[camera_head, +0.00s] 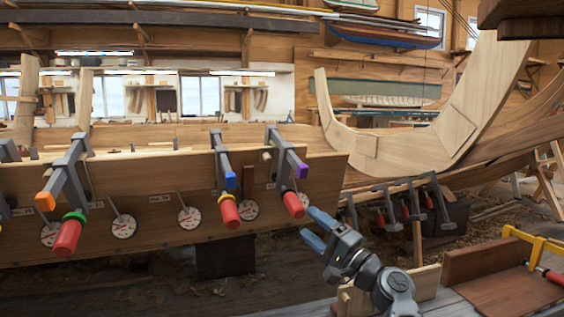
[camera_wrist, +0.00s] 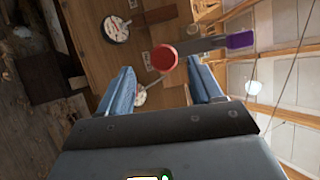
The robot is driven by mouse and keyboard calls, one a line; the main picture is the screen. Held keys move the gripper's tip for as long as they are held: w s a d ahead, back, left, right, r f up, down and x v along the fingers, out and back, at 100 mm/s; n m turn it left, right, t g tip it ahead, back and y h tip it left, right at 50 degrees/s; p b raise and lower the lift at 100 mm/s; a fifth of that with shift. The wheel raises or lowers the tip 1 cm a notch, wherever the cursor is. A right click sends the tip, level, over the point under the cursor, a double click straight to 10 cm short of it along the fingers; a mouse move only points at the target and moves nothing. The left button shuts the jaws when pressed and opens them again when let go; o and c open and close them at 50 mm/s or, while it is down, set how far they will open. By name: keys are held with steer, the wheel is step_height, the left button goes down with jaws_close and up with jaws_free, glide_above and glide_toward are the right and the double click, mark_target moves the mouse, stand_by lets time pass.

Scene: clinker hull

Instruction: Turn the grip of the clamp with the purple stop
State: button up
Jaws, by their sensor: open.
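The clamp with the purple stop (camera_head: 300,171) hangs over the plank's upper edge. Its red cylindrical grip (camera_head: 293,204) points down toward me. In the wrist view the grip's round red end (camera_wrist: 165,57) shows ahead, between the lines of the two blue fingers, with the purple stop (camera_wrist: 240,40) to its right. My gripper (camera_head: 316,229) is open and empty, just below and right of the grip in the head view. It looks apart from the grip; the exact gap is hard to tell. The wrist view also shows my open gripper (camera_wrist: 161,68).
A clamp with a blue stop (camera_head: 230,180) hangs close on the left. One with an orange stop (camera_head: 45,201) is farther left. White dials (camera_head: 190,217) line the plank (camera_head: 160,185). A wooden box with a yellow clamp (camera_head: 535,243) stands at lower right.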

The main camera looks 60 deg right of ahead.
steer(key=s+a+f+n+g+y, duration=0.25)
steer(key=a+f+n+g, duration=0.25)
steer(key=a+f, duration=1.3)
steer(key=s+a+r+n+g+y+p, duration=0.1)
steer(key=s+a+r+n+y+p, duration=0.1)
steer(key=s+a+n, duration=1.35)
steer(key=m+g+h+p, duration=0.1)
steer(key=m+h+p, duration=0.8)
steer(key=p, duration=0.9)
glide_toward(293, 205)
steer(key=w+d, duration=0.1)
steer(key=d, duration=0.1)
steer(key=w+d, duration=0.2)
steer(key=shift+f, duration=0.4)
steer(key=shift+p+x, duration=0.65)
steer(key=shift+x, duration=3.2)
